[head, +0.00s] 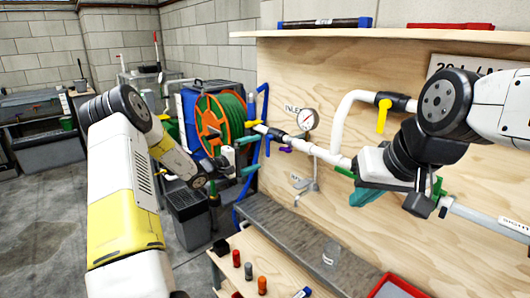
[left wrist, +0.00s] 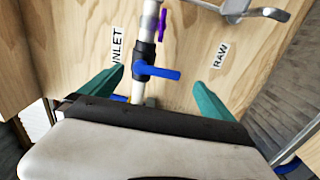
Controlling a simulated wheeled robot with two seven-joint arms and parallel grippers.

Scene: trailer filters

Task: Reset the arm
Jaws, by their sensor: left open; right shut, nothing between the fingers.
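My left gripper (head: 250,155) is in the middle of the head view, in front of the hose reel and near the inlet end of the white pipe. Its teal fingers are apart with nothing held. In the left wrist view the open fingers (left wrist: 160,76) stand either side of a blue valve handle (left wrist: 158,73) on the white pipe (left wrist: 149,22). Whether they touch it cannot be told. My right gripper (head: 362,196) is at the right, in front of the wooden panel and close to the pipe. Its teal fingers are shut and partly hidden by the wrist.
A wooden panel (head: 350,75) carries a pressure gauge (head: 308,120), a yellow-handled valve (head: 383,115) and a tap (head: 306,183). A green hose reel (head: 212,125) stands left. Below are a grey ledge (head: 300,235), a clear jar (head: 331,253) and a red tray (head: 395,287).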

